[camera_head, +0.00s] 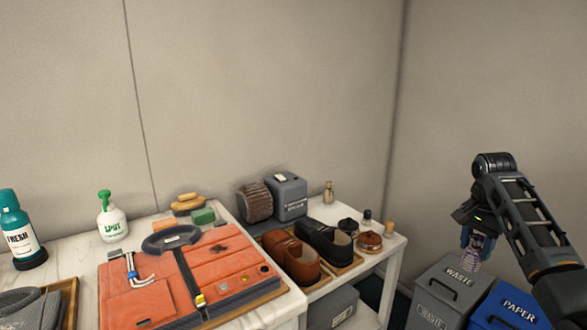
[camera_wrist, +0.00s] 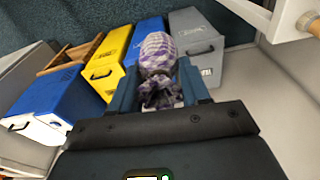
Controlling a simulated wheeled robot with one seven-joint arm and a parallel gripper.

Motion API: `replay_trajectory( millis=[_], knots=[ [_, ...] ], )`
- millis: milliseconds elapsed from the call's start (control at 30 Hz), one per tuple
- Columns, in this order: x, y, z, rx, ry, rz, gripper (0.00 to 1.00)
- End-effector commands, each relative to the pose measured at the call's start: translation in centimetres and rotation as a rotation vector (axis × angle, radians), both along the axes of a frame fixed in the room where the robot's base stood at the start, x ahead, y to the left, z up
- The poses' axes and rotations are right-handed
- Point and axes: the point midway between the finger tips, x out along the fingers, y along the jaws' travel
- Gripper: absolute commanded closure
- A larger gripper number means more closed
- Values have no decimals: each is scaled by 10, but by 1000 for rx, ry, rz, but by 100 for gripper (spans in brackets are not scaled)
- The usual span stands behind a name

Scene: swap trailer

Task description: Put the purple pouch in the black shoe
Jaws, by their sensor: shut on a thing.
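The purple pouch (camera_wrist: 158,55), white and purple checked, is held between the two fingers of my gripper (camera_wrist: 158,92) in the wrist view. In the head view my gripper (camera_head: 474,242) hangs at the right with the pouch (camera_head: 472,258) below it, in front of the waste bin and away from the table. The black shoe (camera_head: 325,240) stands on a wooden tray on the white table, left of my gripper, beside a brown shoe (camera_head: 292,257). The black shoe's opening shows at its near end.
A grey waste bin (camera_head: 440,290) and a blue paper bin (camera_head: 508,308) stand below my arm. Small bottles and a jar (camera_head: 369,242) stand right of the black shoe. An orange case (camera_head: 150,292) lies left.

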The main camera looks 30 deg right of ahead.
Motion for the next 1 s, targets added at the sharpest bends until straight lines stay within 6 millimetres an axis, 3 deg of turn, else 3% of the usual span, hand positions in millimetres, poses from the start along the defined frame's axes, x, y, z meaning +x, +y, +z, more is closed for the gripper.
replay_trajectory(
  millis=[367, 467, 667, 1000],
  knots=[
    [22, 78, -58, 4, 1, 285, 88],
    [28, 117, -82, 5, 0, 416, 88],
    [34, 213, -131, 5, 0, 735, 88],
    [13, 378, -187, 4, -1, 1249, 88]
  ],
)
